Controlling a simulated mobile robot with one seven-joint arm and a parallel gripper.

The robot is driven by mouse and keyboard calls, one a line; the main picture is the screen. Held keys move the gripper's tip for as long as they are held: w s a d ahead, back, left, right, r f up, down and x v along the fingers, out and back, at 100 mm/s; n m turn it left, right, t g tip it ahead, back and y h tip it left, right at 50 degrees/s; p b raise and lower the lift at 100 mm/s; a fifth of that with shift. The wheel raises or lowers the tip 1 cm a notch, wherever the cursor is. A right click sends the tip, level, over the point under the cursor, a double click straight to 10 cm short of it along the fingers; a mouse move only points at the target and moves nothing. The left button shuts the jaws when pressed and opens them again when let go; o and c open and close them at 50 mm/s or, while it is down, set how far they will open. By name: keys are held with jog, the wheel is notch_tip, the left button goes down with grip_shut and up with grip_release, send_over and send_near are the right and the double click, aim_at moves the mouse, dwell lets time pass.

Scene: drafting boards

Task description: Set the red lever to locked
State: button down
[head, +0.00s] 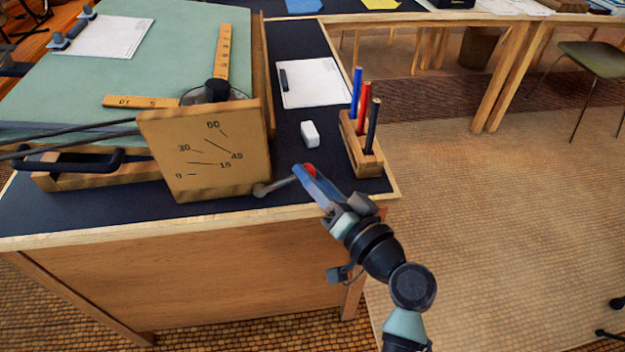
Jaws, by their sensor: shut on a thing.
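The red lever has a red knob (310,169) at the end of a grey metal arm (275,186). The arm comes out at the lower right of a wooden panel (200,150) and points right and slightly up. The panel carries a scale marked 0, 15, 30, 45 and 60. My gripper (304,172) is shut on the red knob, and its blue fingers hide part of it. No locked or unlocked label can be made out.
A wooden pen holder (362,150) with blue, red and black pens stands close behind my gripper. A white eraser (310,133) and a clipboard (311,83) lie on the dark desk top. A green drafting board (140,60) fills the left. Floor at right is open.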

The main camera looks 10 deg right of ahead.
jog(key=shift+s+a+f, duration=0.1)
jog(key=shift+f, duration=0.4)
jog(key=c, duration=0.8)
grip_release()
jog(key=shift+o, duration=1.3)
jog(key=shift+r, duration=0.25)
jog(key=p+v, duration=0.1)
jog(key=v, duration=1.2)
